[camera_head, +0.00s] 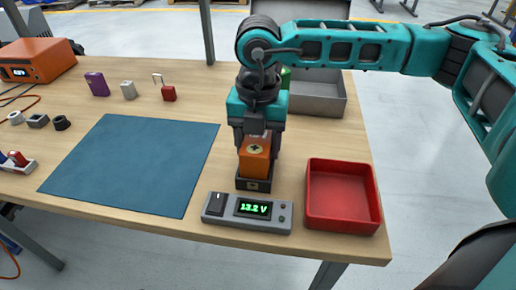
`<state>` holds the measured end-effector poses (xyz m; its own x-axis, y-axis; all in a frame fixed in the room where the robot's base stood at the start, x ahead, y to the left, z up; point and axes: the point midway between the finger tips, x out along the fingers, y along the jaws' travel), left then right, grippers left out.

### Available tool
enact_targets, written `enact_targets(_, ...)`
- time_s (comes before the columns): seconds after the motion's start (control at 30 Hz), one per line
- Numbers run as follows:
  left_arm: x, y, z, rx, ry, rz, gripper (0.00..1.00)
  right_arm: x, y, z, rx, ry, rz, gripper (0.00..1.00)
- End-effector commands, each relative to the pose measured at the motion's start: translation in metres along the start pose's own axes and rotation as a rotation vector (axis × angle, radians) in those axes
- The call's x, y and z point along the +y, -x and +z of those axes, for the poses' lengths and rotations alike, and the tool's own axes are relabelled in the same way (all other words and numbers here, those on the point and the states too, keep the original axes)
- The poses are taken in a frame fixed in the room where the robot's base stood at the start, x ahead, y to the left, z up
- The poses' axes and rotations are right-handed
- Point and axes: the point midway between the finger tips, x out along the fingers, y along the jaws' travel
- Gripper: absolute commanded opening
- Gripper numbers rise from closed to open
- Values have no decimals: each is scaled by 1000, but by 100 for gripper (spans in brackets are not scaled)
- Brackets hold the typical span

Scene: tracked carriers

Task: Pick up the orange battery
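The orange battery (254,163) stands upright with its lower end at a small dark base (253,186), just behind a grey meter. Its front carries a round plus mark. My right gripper (256,140) points straight down over it, with its fingers on either side of the battery's upper part. My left gripper is not in view.
The grey meter (225,220) reads 13.2 V. An empty red tray (342,222) is right of it, a blue mat (135,165) left. A grey bin (318,98) stands behind my arm. Small purple (97,84), grey (128,90) and red (169,93) items stand at the back left.

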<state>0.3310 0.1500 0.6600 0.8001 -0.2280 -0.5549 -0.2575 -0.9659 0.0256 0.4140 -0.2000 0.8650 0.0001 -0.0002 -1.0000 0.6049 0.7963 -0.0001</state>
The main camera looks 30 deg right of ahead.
Motion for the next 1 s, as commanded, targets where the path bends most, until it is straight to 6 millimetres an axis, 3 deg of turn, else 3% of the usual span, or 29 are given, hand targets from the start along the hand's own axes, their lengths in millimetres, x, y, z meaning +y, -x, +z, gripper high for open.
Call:
enact_targets(0.17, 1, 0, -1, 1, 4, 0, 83, 0, 0, 0, 0, 0, -1, 0)
enact_targets(0.73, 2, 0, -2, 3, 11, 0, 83, 1, 5, 1, -4, 0, 5, 0)
enact_targets(0.87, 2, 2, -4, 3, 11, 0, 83, 2, 17, 1, -5, 0, 8, 0)
enact_targets(1.0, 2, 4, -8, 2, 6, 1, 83, 2, 41, 1, -6, 0, 8, 0)
